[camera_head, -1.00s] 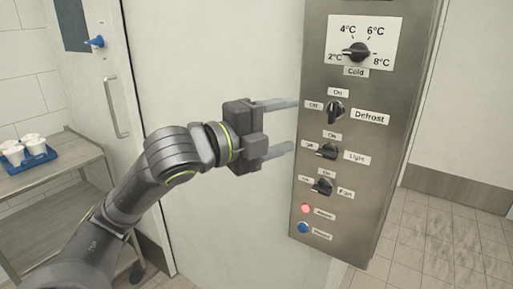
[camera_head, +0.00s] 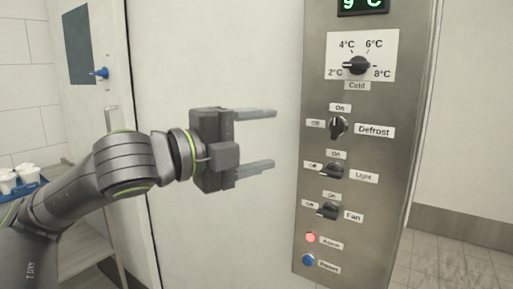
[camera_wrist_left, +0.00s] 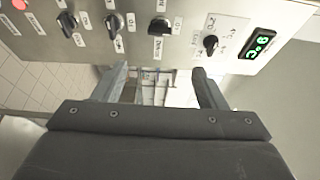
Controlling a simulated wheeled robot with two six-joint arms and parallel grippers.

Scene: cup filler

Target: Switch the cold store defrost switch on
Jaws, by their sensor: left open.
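The defrost switch (camera_head: 338,127) is a black rotary knob on the steel control panel, between the Cold dial and the Light switch. Its handle stands roughly upright, in line with the On label above it; the Off label is to its left. It also shows in the left wrist view (camera_wrist_left: 159,27), beyond and between my fingers. My left gripper (camera_head: 271,138) is open and empty, left of the panel at about the defrost switch's height, with its fingers pointing right. It is apart from the switch. My right gripper is not in view.
The Cold dial (camera_head: 357,65) sits above, below a green display (camera_head: 362,4). The Light switch (camera_head: 332,171), Fan switch (camera_head: 327,211), a red button (camera_head: 310,238) and a blue button (camera_head: 308,260) sit below. A trolley with a blue tray (camera_head: 25,188) of cups stands at left.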

